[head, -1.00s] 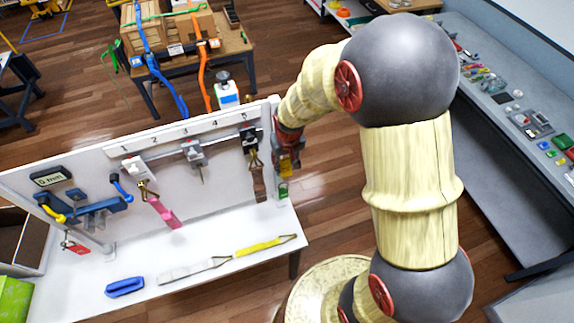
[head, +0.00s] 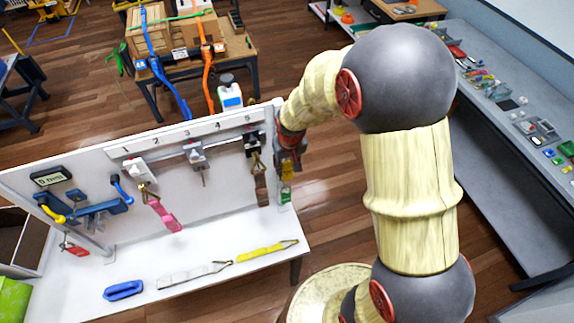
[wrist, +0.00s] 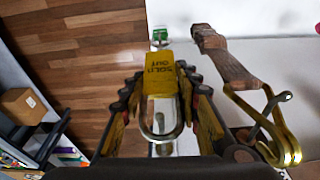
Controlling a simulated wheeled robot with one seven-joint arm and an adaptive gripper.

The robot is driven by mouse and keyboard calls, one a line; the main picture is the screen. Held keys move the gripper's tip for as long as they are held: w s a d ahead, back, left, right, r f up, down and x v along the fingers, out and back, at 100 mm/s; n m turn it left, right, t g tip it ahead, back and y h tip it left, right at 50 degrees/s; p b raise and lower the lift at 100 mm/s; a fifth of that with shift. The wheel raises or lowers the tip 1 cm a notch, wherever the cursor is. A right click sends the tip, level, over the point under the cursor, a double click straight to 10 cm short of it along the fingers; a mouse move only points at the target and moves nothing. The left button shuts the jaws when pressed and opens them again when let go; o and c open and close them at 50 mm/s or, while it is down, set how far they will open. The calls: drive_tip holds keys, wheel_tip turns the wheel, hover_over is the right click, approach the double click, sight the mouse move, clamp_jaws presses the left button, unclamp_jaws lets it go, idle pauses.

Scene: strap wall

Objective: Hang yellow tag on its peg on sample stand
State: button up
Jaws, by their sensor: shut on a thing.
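In the wrist view, a yellow tag (wrist: 161,80) with dark lettering and a metal loop (wrist: 160,128) sits between the fingers of my gripper (wrist: 161,97). My gripper is shut on the tag. In the head view, my gripper (head: 288,158) is at the right end of the white strap wall, and a little yellow (head: 287,176) shows below it. A small green-and-white item (head: 285,194) is just beneath; its green part (wrist: 159,34) shows beyond the tag in the wrist view. I cannot tell whether it is the sample stand. No peg is clearly visible there.
A brown strap (head: 261,186) hangs from hook 5 close to my gripper. A pink strap (head: 164,214) hangs farther left. A yellow strap (head: 262,251), a grey strap (head: 190,276) and a blue item (head: 123,290) lie on the bench. Floor lies open right of the bench.

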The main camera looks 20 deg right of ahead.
drive_tip(key=o, duration=1.3)
drive_tip(key=shift+c, duration=0.2)
drive_tip(key=shift+r, duration=0.1)
wheel_tip(320, 180, up, 12)
drive_tip(key=s, duration=0.2)
drive_tip(key=shift+f, duration=0.2)
drive_tip(key=shift+s, duration=0.25)
